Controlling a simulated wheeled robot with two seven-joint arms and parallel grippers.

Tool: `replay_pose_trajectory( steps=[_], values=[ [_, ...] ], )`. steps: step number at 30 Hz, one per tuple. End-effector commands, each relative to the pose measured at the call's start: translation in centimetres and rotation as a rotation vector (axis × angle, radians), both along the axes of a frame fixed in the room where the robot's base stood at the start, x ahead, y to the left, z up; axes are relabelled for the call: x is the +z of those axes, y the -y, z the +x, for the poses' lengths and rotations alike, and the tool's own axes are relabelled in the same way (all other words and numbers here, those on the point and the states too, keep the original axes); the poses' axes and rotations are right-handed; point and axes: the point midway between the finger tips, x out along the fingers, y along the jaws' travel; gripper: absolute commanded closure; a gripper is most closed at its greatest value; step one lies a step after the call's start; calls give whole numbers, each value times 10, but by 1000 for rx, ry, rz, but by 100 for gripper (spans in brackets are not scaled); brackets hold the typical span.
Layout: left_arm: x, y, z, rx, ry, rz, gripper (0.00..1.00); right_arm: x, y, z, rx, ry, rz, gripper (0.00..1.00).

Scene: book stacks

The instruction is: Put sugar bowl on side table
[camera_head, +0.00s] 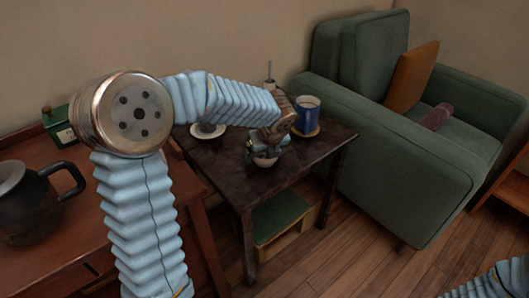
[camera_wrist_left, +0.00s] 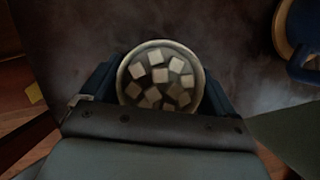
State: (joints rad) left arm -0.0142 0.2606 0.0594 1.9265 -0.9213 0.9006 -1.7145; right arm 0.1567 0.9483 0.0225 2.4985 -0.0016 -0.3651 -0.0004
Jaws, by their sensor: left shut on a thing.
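The sugar bowl (camera_wrist_left: 160,82) is a small round bowl with a pale rim, filled with several sugar cubes. In the head view the bowl (camera_head: 265,160) shows just below my left gripper (camera_head: 268,147), over the dark side table (camera_head: 300,172). In the left wrist view the blue fingers of my left gripper (camera_wrist_left: 160,90) lie on either side of the bowl and are shut on it. The bowl looks upright. I cannot tell whether its base touches the table top. My right gripper is out of view; only part of my right arm shows at the lower right.
A blue mug (camera_head: 307,115) on a coaster stands at the table's back right. A green armchair (camera_head: 405,130) is on the right. A dark kettle (camera_head: 35,205) stands on the brown desk (camera_head: 50,265). The table's front is bare.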

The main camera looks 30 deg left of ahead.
Motion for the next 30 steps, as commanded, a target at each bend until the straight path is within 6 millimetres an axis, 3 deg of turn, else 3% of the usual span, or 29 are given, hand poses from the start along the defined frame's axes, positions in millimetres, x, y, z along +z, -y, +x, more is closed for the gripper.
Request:
replay_pose_trajectory(
  steps=[1, 2, 3, 10, 14, 24, 30],
  values=[
    [-2, 0, 0, 0, 0, 0, 51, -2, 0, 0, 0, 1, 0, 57],
    [-2, 0, 0, 0, -1, 1, 7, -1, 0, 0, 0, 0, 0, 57],
    [-1, 0, 0, 0, -1, 1, 1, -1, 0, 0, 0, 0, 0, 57],
    [0, 0, 0, 0, 0, 0, 0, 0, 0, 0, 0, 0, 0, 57],
    [10, 2, -2, 0, 2, 1, 0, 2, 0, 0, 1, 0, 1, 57],
    [79, 25, -22, -1, 3, 0, 0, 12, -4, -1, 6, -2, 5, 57],
    [105, 34, -31, 0, 1, 0, 0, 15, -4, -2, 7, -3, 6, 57]
  ],
)
